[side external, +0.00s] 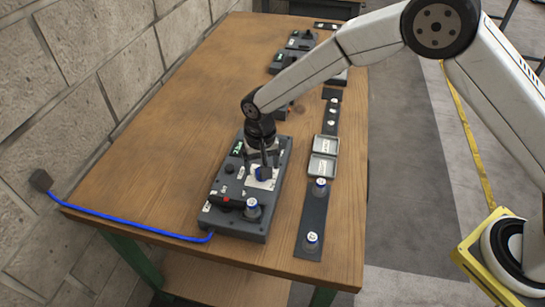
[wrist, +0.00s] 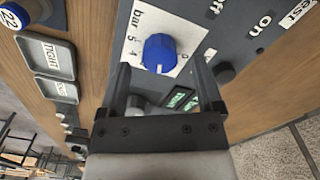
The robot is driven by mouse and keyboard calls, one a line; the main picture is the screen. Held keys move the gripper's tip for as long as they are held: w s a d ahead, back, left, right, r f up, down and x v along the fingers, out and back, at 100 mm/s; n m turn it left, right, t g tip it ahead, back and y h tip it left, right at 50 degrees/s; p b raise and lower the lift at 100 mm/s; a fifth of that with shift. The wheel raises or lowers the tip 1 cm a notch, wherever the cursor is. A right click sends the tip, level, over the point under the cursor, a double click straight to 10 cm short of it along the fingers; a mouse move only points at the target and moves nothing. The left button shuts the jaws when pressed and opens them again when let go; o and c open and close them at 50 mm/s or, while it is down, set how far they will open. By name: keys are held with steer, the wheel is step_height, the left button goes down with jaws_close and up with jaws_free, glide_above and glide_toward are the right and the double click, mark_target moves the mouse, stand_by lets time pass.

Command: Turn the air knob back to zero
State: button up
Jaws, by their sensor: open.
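The blue air knob (wrist: 160,53) sits on a white dial plate marked "bar" (wrist: 184,22) with figures around it. My gripper (side external: 263,160) is above the box, close to the knob. In the wrist view its two fingers (wrist: 164,88) are apart, with the knob just beyond their tips and nothing between them.
The box also carries a small green display (side external: 238,148), a red button and a white-and-blue capped post (side external: 252,209). A blue cable (side external: 130,227) runs from it to the wall side. Two small grey trays (side external: 323,166) and a dark strip with capped posts (side external: 312,222) lie to its right.

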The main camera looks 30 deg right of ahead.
steer(key=shift+f, duration=0.7)
steer(key=shift+c, duration=0.2)
jaws_close()
steer(key=shift+n, duration=0.5)
steer(key=n, duration=0.9)
steer(key=shift+n, duration=2.2)
